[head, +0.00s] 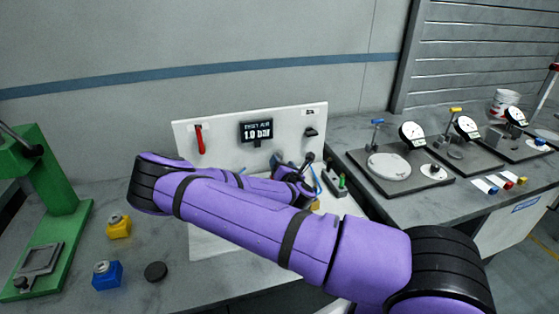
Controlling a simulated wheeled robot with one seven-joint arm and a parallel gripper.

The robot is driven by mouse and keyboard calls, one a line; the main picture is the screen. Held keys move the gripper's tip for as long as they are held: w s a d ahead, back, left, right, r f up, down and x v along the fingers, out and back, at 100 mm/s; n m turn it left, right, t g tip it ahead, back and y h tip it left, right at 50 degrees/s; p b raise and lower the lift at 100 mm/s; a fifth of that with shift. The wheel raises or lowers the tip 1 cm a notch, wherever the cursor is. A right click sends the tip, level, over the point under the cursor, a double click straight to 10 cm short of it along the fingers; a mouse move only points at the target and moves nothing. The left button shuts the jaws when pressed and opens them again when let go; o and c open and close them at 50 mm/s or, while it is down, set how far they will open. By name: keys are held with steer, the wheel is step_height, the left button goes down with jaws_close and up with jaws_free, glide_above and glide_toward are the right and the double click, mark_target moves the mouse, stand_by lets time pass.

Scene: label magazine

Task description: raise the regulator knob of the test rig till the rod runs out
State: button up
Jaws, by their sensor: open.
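The test rig is a white upright panel (222,135) on the grey bench, with a white base partly hidden by my purple arm. Its dark display (256,131) reads 1.0 bar. A red lever (199,140) is on the panel's left and a small black part (311,132) on its right. My gripper (308,160) is in front of the panel's lower right, its dark fingers small in the view and seen apart from the black part. I cannot make out the regulator knob or the rod for sure; my arm hides much of the rig's lower part.
A green press (60,175) stands at the left. A yellow block (118,226), a blue block (107,275) and a black disc (156,271) lie on the bench. Dial gauge stands (411,135) fill the right bench.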

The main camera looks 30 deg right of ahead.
steer(key=shift+s+a, duration=0.15)
steer(key=shift+s, duration=0.65)
steer(key=shift+s+a, duration=0.15)
steer(key=shift+s, duration=0.65)
stand_by(0.8)
